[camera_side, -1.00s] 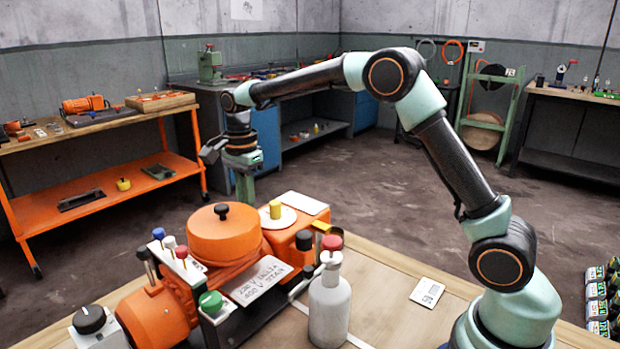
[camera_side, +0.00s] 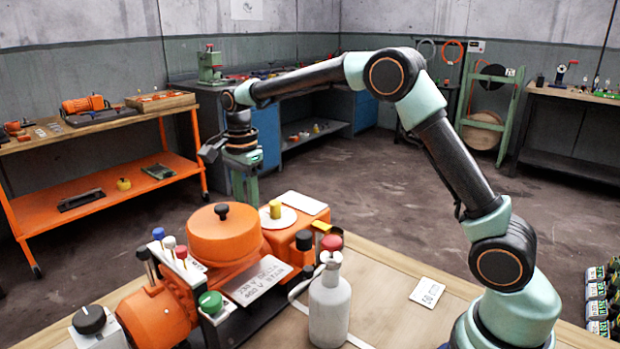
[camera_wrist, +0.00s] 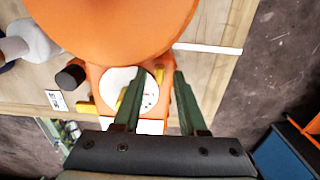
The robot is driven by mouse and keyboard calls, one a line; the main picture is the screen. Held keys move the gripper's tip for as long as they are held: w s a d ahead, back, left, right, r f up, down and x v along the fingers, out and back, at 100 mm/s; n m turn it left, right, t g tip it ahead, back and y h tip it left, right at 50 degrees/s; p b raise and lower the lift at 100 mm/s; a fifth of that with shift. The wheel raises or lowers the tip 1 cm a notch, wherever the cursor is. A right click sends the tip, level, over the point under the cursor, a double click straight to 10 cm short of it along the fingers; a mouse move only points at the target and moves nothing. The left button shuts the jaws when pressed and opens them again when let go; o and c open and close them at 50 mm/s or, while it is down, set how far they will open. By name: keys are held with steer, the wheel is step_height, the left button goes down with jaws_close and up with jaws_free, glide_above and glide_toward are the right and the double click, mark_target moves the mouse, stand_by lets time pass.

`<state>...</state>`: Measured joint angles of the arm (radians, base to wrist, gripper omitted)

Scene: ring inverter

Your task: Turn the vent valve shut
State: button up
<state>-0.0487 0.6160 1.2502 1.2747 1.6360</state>
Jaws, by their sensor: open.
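A yellow knob (camera_side: 275,209) stands on a white round dial (camera_side: 270,223) on the orange machine's right part; I take it to be the vent valve, though no label shows this. The dial also shows in the wrist view (camera_wrist: 148,88), with yellow beside it, partly hidden by one finger. My gripper (camera_side: 245,185) hangs above and behind the machine in the side view, apart from it. In the wrist view my gripper (camera_wrist: 159,80) is open and empty, its two green fingers apart, with part of the dial showing between them.
The orange machine carries a large round lid (camera_side: 222,235) with a black knob close to the dial. A grey bottle (camera_side: 329,305), a black cap (camera_side: 303,239) and a red knob (camera_side: 331,243) stand nearby. A white card (camera_side: 427,291) lies on the wooden bench.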

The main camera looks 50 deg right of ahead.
step_height(320, 180, up, 12)
stand_by(0.5)
steer(key=shift+r, duration=0.1)
